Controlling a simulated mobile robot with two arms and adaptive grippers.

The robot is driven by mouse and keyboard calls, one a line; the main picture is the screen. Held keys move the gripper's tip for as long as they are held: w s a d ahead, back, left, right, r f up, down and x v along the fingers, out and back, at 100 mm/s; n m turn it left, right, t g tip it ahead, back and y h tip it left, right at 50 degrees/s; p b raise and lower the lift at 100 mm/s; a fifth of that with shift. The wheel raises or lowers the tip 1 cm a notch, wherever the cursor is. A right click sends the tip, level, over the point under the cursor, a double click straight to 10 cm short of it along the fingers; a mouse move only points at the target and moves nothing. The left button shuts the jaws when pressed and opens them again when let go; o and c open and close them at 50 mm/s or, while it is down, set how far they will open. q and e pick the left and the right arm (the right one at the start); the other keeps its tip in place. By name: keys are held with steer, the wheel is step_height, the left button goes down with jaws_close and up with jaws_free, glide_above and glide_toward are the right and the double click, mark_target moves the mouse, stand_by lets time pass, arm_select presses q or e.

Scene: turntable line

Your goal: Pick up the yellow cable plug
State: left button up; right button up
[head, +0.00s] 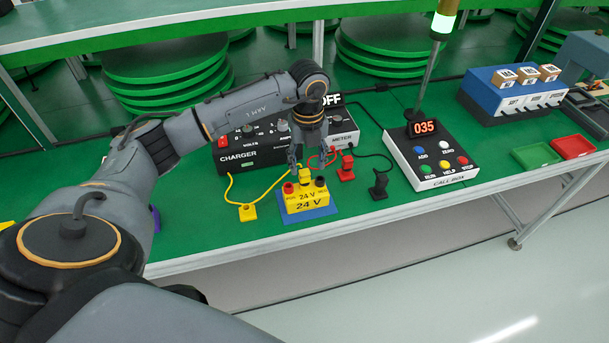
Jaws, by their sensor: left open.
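A yellow cable plug (247,212) sits on the green bench, left of the yellow 24 V box (309,201), with yellow cable running beside it. A small upright yellow piece (305,175) shows on top of the box, between a red and a black post; I cannot tell whether it is a plug or part of the box. My left gripper (307,158) is open and points down just above that yellow piece, right of and above the yellow plug on the bench. No contact is clear. My right gripper is not in view.
The black charger and meter unit (256,155) stands behind the gripper. A red plug (346,170) and a black plug (379,186) stand right of the box. The call box (430,157) is further right. The bench's front edge is close to the box.

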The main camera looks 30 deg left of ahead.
mark_target(305, 173)
arm_select(q)
steer(key=f, duration=0.1)
steer(key=f+p, duration=0.1)
steer(key=f, duration=0.3)
steer(key=shift+a, duration=0.3)
steer(key=shift+r, duration=0.1)
steer(key=c, duration=1.1)
